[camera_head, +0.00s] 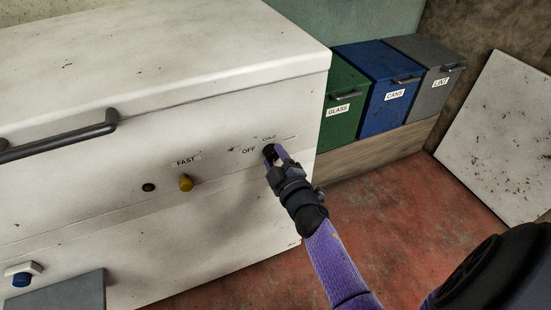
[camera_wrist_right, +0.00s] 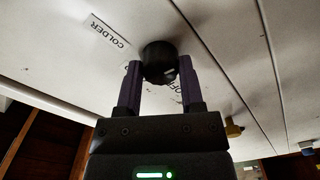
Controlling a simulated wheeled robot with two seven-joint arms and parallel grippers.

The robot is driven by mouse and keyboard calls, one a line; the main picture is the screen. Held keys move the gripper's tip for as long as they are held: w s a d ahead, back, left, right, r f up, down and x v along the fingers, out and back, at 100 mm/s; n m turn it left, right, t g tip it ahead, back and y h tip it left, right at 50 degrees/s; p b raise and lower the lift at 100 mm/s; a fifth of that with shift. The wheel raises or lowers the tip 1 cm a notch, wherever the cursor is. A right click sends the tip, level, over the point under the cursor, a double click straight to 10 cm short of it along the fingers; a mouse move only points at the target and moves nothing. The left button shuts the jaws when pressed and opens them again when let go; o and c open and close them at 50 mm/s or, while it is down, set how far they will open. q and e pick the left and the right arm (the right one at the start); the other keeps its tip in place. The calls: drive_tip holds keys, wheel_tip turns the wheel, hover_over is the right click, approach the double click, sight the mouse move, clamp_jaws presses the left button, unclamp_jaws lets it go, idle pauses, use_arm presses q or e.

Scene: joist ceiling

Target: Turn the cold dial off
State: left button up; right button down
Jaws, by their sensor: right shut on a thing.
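The cold dial (camera_wrist_right: 158,60) is a dark round knob on the front of a white chest freezer (camera_head: 160,110). In the head view the dial (camera_head: 269,150) sits under the small "COLD" label, beside the word "OFF". My right gripper (camera_head: 276,156) reaches it from the lower right. In the right wrist view, the purple fingers of my right gripper (camera_wrist_right: 160,75) are on either side of the dial and shut on it. The dial's pointer direction is hard to make out. My left gripper is not in view.
A yellow knob (camera_head: 186,182) by a "FAST" label and a dark round spot (camera_head: 148,187) are to the left. A black lid handle (camera_head: 60,138) is above. Green (camera_head: 343,98), blue (camera_head: 386,90) and grey (camera_head: 428,72) bins stand right. Red floor (camera_head: 400,230) is open.

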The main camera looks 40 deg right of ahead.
drive_tip(key=shift+n, duration=0.5)
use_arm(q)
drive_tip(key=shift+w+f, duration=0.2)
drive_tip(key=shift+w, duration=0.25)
use_arm(e)
drive_tip(key=shift+n, duration=0.4)
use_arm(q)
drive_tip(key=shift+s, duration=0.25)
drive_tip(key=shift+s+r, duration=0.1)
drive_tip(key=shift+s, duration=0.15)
use_arm(e)
drive_tip(key=shift+c, duration=1.1)
unclamp_jaws()
